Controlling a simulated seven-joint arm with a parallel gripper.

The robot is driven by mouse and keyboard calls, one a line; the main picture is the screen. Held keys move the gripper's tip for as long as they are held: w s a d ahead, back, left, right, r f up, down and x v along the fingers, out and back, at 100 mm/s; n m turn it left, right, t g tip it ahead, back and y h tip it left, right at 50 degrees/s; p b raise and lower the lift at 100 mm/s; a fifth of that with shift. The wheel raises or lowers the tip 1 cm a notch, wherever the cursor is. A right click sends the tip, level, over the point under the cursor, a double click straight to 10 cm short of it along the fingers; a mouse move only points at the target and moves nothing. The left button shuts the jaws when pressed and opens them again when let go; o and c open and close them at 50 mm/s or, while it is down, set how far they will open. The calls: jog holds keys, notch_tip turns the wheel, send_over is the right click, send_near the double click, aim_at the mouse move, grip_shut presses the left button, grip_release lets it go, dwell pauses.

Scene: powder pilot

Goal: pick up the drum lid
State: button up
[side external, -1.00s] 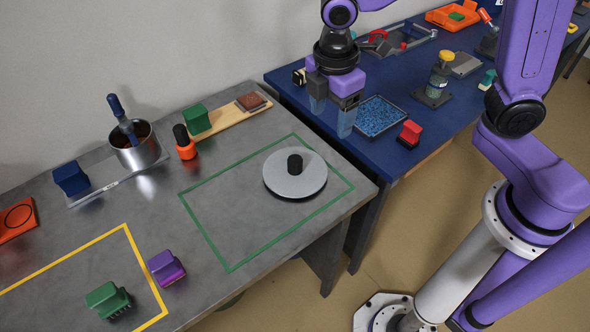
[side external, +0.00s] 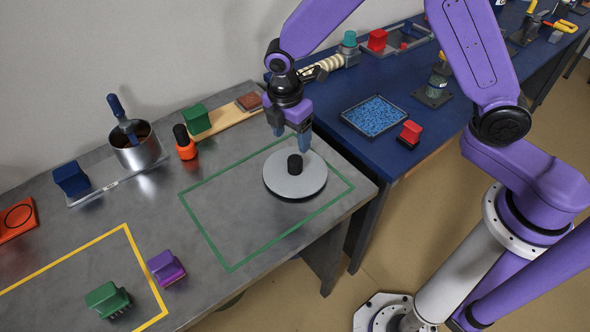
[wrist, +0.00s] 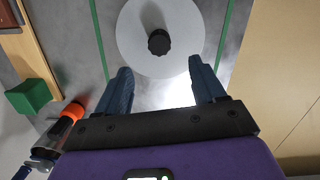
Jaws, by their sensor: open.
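The drum lid (side external: 283,183) is a flat light-grey disc with a black knob (side external: 295,164) at its middle. It lies on the grey table inside the green outline, towards the right. In the wrist view the lid (wrist: 132,40) is at the top, with its knob (wrist: 159,41) near the centre line and part of its rim cut off. My gripper (side external: 290,143) is above the table at the lid's far side, apart from the knob. In the wrist view its two fingers (wrist: 161,85) are spread wide with nothing between them.
An orange-and-black bottle (side external: 185,143) and a green block on a wooden board (side external: 236,116) stand left of my gripper. A steel pot (side external: 139,150) is further left. A blue table (side external: 385,165) with a tray of blue pellets (side external: 374,115) is at right. The green-outlined area left of the lid is clear.

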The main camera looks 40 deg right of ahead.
aim_at(295, 159)
jog(key=f, duration=0.3)
jog(key=d+f, duration=0.1)
jog(key=f, duration=0.6)
jog(key=shift+w+d, duration=0.15)
jog(key=shift+w, duration=0.05)
jog(key=shift+c, duration=0.3)
jog(key=c, duration=1.1)
jog(key=shift+r, duration=0.8)
jog(key=s+d+r, duration=0.5)
jog(key=s+r, duration=0.6)
jog(key=s, duration=0.2)
jog(key=shift+d+r, duration=0.15)
